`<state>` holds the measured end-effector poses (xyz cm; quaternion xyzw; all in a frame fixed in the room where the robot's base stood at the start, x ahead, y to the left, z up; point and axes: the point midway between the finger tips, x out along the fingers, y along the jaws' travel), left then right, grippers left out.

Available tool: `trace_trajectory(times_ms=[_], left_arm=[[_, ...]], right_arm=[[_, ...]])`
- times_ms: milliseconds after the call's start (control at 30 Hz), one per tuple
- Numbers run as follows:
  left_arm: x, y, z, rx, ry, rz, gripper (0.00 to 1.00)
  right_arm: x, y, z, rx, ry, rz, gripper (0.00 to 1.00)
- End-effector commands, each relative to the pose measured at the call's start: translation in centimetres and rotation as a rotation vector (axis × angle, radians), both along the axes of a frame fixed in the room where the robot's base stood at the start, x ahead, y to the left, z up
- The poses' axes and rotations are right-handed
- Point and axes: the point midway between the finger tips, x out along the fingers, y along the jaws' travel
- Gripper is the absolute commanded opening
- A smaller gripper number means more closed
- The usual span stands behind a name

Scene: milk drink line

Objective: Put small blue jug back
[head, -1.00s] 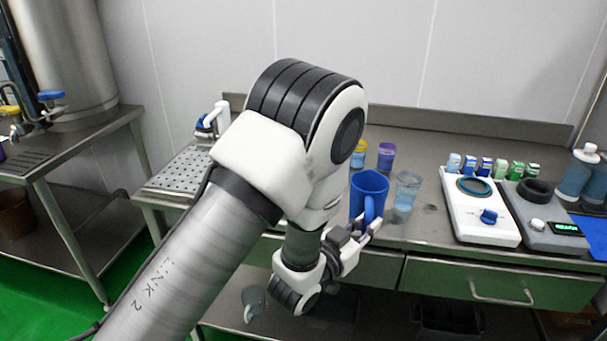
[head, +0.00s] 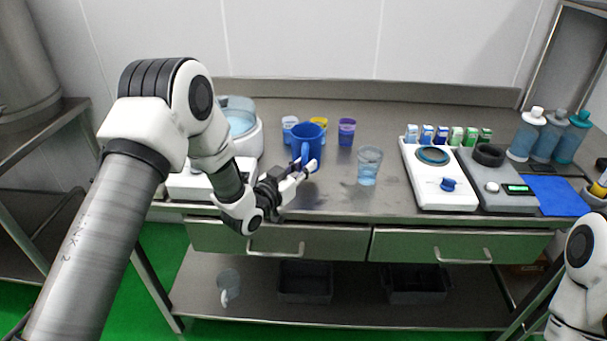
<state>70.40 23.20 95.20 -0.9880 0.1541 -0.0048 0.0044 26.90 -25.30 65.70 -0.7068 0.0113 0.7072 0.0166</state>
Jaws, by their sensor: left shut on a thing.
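The small blue jug (head: 308,137) is upright over the back half of the steel bench (head: 440,130), in front of several small cups. My left gripper (head: 304,167) is shut on the jug's handle, on the side towards me. I cannot tell whether the jug's base touches the bench. My right gripper is out of view; only part of my right arm shows at the lower right edge.
A glass of bluish liquid (head: 369,168) stands right of the jug. A purple cup (head: 346,132) and a yellow cup (head: 319,122) stand behind it. A white scale (head: 436,190) and a grey scale (head: 493,192) are further right. Bare bench lies between glass and purple cup.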

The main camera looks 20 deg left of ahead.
Motion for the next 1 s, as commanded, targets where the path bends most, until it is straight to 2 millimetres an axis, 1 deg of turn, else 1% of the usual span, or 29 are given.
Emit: trace_trajectory(times_ms=[33, 200, 300, 567, 700, 733, 767, 800, 1000], left_arm=[[0.4, 0.4, 0.1, 0.000, -0.003, 0.002, 0.00], [0.3, 0.3, -2.2, 0.000, 0.000, 0.000, 0.00], [0.3, 0.2, -3.2, 0.000, 0.000, 0.000, 0.00], [0.3, 0.2, -3.5, 0.000, -0.003, 0.000, 0.00], [0.3, 0.2, -4.0, 0.000, -0.003, 0.000, 0.00], [0.3, 0.2, -3.9, 0.000, -0.001, 0.000, 0.27], [0.3, 0.2, -3.8, 0.000, -0.001, 0.000, 0.38], [0.3, 0.2, -3.8, 0.000, -0.001, 0.000, 0.42], [0.3, 0.2, -3.8, 0.000, -0.001, 0.000, 0.42]], right_arm=[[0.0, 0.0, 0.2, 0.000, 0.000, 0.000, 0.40], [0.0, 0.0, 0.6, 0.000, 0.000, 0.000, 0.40], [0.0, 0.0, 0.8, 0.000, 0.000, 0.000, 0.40], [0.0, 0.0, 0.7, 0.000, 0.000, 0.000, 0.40], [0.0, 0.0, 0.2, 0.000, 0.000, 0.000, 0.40], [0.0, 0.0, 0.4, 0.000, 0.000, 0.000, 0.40], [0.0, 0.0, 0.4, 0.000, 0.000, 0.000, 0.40], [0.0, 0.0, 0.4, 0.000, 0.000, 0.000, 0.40], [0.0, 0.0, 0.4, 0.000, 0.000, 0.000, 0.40]])
